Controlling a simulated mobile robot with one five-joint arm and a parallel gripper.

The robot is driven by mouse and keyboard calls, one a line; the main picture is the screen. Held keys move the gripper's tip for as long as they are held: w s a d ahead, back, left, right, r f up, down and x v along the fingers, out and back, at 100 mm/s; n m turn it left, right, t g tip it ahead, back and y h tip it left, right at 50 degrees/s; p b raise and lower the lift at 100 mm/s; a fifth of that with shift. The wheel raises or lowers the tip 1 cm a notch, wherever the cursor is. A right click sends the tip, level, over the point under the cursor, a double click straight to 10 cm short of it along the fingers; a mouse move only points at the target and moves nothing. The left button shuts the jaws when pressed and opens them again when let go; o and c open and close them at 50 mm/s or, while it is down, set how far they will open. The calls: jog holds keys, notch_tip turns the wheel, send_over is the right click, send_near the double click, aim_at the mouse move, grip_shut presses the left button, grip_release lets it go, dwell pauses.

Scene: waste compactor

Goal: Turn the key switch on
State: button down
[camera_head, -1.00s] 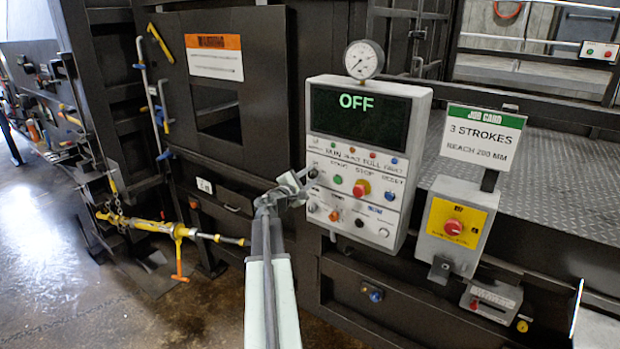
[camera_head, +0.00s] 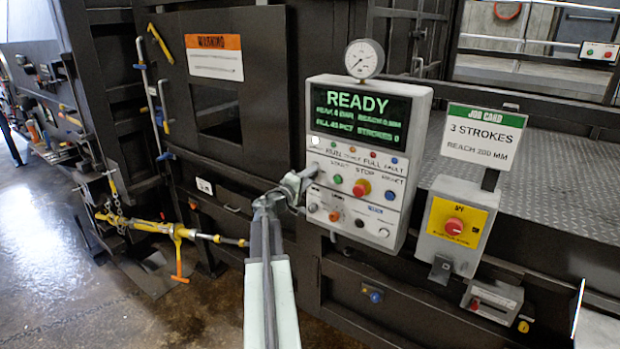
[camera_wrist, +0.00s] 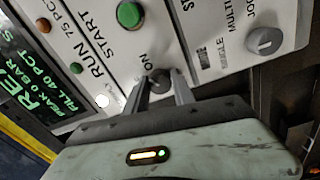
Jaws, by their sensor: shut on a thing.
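The control panel (camera_head: 420,130) is a light grey box with a lit screen (camera_head: 360,115) that reads READY in green. In the head view my gripper (camera_head: 306,172) reaches the panel's left edge and hides the switch there.
A grey selector knob (camera_wrist: 264,41) sits near my fingers. The red STOP button (camera_head: 362,187) is on the panel's middle.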

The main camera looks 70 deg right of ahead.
jog(key=shift+m, duration=0.5)
jog(key=c, duration=1.1)
grip_release()
jog(key=shift+o, duration=0.2)
jog(key=shift+a, duration=0.1)
jog(key=v, duration=0.7)
jog(key=shift+a, duration=0.3)
jog(key=shift+w+f, duration=0.1)
jog(key=shift+w, duration=0.1)
